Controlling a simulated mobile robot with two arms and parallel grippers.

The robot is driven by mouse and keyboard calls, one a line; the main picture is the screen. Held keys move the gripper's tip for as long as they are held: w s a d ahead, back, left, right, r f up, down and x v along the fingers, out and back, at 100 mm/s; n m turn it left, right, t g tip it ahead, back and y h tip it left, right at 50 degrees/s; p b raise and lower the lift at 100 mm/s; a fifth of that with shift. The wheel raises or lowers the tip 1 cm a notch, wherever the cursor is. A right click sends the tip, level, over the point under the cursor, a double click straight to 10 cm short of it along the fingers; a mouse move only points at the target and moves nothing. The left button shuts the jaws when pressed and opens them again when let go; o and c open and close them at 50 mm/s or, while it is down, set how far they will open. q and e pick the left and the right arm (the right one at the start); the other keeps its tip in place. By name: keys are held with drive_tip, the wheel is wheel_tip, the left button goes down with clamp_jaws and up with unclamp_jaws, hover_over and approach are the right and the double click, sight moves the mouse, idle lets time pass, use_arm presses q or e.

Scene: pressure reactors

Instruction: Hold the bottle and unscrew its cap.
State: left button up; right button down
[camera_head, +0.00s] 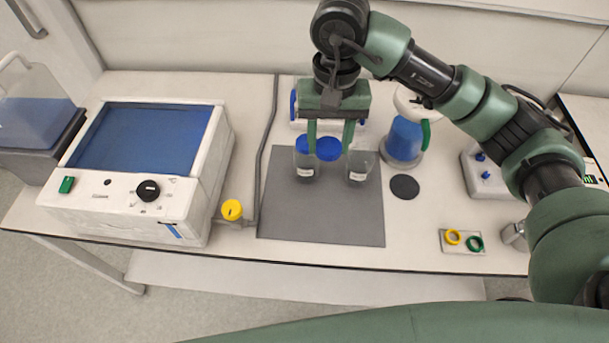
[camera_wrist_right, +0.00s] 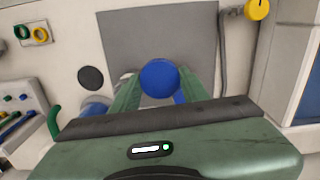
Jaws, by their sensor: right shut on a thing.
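My right gripper (camera_head: 329,150) points down over the grey mat, its two green fingers shut on a round blue cap (camera_head: 328,149). In the right wrist view the blue cap (camera_wrist_right: 159,78) sits between the fingertips. No bottle body shows directly below the cap; grey mat shows there. A clear bottle (camera_head: 306,170) with a white label and blue upper part stands just left of the fingers, partly covered. A clear, labelled container (camera_head: 360,168) stands just right of them. I cannot tell whether the fingers touch either one. My left gripper is out of view.
A white box with a blue top (camera_head: 145,135) stands left, beside a yellow knob (camera_head: 232,210). A blue-filled flask (camera_head: 404,140) and black disc (camera_head: 404,187) are right of the grey mat (camera_head: 320,225). A plate with yellow and green rings (camera_head: 462,241) lies near the front edge.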

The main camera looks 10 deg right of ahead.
sight(323, 200)
drive_tip(key=shift+w+r, duration=0.1)
drive_tip(key=shift+w, duration=0.05)
drive_tip(key=shift+f, duration=0.2)
wheel_tip(323, 200, down, 19)
drive_tip(key=p, duration=0.3)
drive_tip(key=shift+f, duration=0.25)
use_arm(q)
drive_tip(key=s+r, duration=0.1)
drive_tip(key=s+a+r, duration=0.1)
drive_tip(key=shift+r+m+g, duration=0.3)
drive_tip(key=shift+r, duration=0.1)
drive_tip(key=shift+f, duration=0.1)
use_arm(e)
drive_tip(key=shift+f, duration=0.2)
drive_tip(key=c, duration=0.7)
unclamp_jaws()
drive_tip(key=shift+r, duration=0.1)
